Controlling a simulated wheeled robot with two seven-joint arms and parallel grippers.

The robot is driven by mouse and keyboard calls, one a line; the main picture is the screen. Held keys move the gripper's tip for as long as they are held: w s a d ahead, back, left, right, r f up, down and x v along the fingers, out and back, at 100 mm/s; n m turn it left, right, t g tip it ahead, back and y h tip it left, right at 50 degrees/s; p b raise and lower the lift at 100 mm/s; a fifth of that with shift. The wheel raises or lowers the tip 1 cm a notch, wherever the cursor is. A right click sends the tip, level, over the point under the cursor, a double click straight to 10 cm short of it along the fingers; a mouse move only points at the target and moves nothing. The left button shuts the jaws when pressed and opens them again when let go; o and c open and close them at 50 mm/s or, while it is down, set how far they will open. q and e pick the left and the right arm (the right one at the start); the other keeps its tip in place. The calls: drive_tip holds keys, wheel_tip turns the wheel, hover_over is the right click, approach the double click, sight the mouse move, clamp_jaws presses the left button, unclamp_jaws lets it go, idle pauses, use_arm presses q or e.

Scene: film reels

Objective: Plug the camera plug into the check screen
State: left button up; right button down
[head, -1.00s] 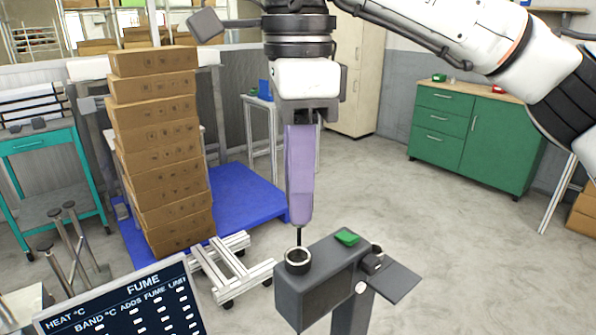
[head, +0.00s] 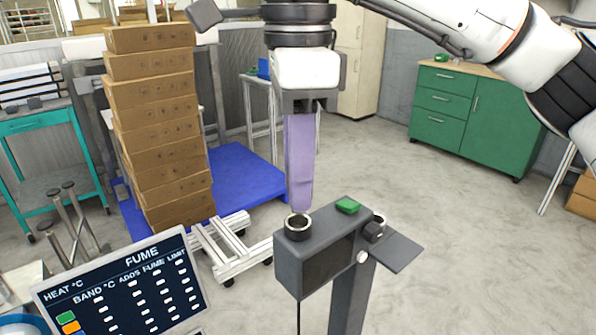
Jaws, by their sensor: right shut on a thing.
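The check screen (head: 286,261) is a dark grey box on a post, with a dark screen face and a round, light-rimmed socket (head: 298,226) on its top left. My right gripper (head: 309,103) comes down from above, shut on a long lilac piece that I take for the camera plug (head: 300,160). The plug hangs nearly upright, its lower end right at the socket's rim. Its thin black tip is hidden now. I cannot tell how deep it sits. A thin dark line shows below the box. My left gripper is not in view.
A FUME display panel (head: 125,285) stands at the lower left. Stacked cartons (head: 158,130) stand behind on a blue pallet (head: 240,178).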

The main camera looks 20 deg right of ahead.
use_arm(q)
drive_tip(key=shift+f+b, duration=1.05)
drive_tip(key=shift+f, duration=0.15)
use_arm(e)
drive_tip(key=shift+a+f, duration=0.1)
drive_tip(key=shift+f, duration=1.7)
drive_tip(key=c, duration=1.5)
unclamp_jaws()
drive_tip(key=shift+o, duration=0.2)
wheel_tip(320, 180, up, 9)
drive_tip(key=shift+f+p, duration=0.1)
drive_tip(key=shift+p, duration=1)
drive_tip(key=shift+r, duration=0.8)
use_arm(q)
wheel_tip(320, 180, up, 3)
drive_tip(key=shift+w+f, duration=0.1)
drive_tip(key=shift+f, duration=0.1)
